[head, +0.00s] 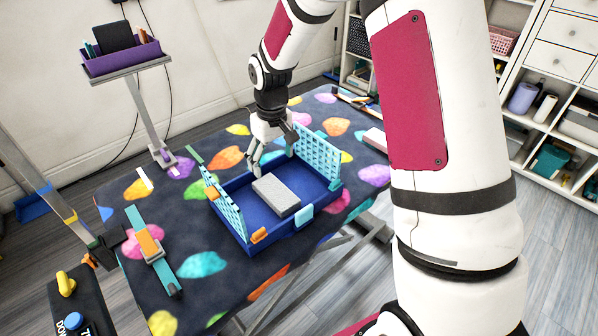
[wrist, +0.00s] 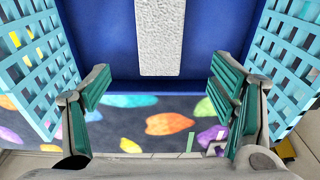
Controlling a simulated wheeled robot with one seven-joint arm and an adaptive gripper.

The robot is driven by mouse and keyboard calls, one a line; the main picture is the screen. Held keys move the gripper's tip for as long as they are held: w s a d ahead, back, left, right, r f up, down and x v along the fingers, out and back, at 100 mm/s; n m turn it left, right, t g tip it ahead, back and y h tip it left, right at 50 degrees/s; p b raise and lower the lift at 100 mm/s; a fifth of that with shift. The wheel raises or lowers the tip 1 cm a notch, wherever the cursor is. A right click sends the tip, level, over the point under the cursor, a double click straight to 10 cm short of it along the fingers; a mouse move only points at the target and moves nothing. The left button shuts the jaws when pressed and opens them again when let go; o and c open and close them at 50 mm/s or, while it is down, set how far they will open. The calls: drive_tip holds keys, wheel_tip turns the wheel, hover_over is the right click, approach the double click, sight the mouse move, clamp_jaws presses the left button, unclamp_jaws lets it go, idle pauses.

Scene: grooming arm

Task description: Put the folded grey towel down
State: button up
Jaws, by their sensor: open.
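The folded grey towel (head: 276,195) lies flat on the floor of a blue open box (head: 262,230) with light-blue lattice sides. In the wrist view the towel (wrist: 161,38) shows as a pale textured strip at the top centre, beyond my fingers. My gripper (head: 273,150) is over the back part of the box, behind the towel. Its green-padded fingers (wrist: 153,92) are spread wide in the wrist view, with nothing between them. The towel is apart from the fingers.
The box stands on a table with a dark leaf-patterned cover (head: 204,264). The lattice panels (head: 318,152) rise on both sides of my gripper. A teal strap with an orange piece (head: 150,246) lies at the left. A purple bin (head: 122,57) stands on a post behind.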

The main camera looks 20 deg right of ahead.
drive_tip(key=s+d+r+m+t, duration=0.1)
drive_tip(key=s+r+m, duration=0.1)
drive_tip(key=s+r, duration=1.6)
drive_tip(key=s, duration=0.6)
drive_tip(key=s+r+m+t, duration=0.1)
drive_tip(key=s, duration=0.8)
drive_tip(key=shift+s+r, duration=0.15)
drive_tip(key=shift+r, duration=0.2)
drive_tip(key=shift+t, duration=0.6)
wheel_tip(320, 180, up, 5)
drive_tip(key=p, duration=0.3)
drive_tip(key=shift+s+f+p, duration=0.1)
drive_tip(key=shift+f+p, duration=0.1)
drive_tip(key=shift+p, duration=0.1)
